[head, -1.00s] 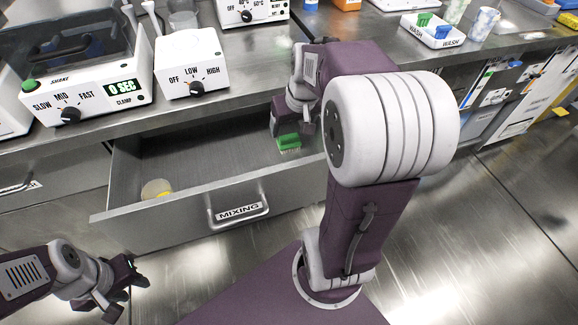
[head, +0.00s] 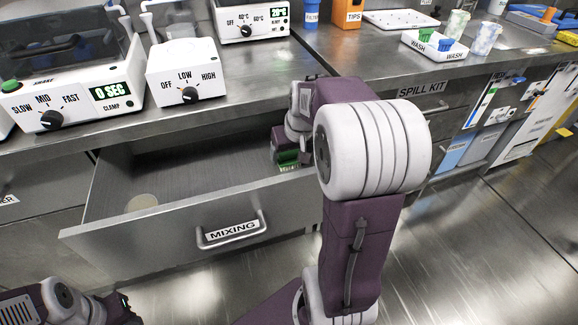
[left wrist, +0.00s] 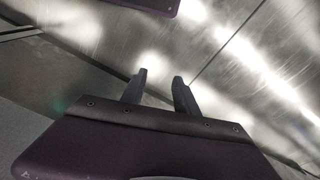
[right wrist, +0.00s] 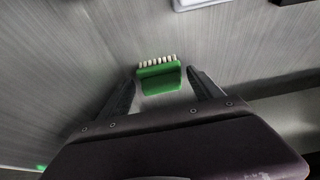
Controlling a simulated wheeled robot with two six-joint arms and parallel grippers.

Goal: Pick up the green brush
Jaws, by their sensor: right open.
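The green brush (right wrist: 160,78) with a row of pale bristles lies in the open drawer marked MIXING (head: 160,232). It also shows in the head view (head: 288,158), partly hidden by my right gripper and arm. My right gripper (right wrist: 163,80) is open, with its two fingers on either side of the brush in the right wrist view. I cannot tell whether the fingers touch it. My left gripper (left wrist: 159,78) is open and empty above the metal floor, and its arm shows at the lower left in the head view.
A pale round item (head: 142,202) lies at the drawer's left front. The drawer's front wall and the counter edge bound the space around my right gripper. A shaker (head: 75,85) and a dial device (head: 187,72) stand on the counter. A WASH tray (head: 434,47) sits at the right.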

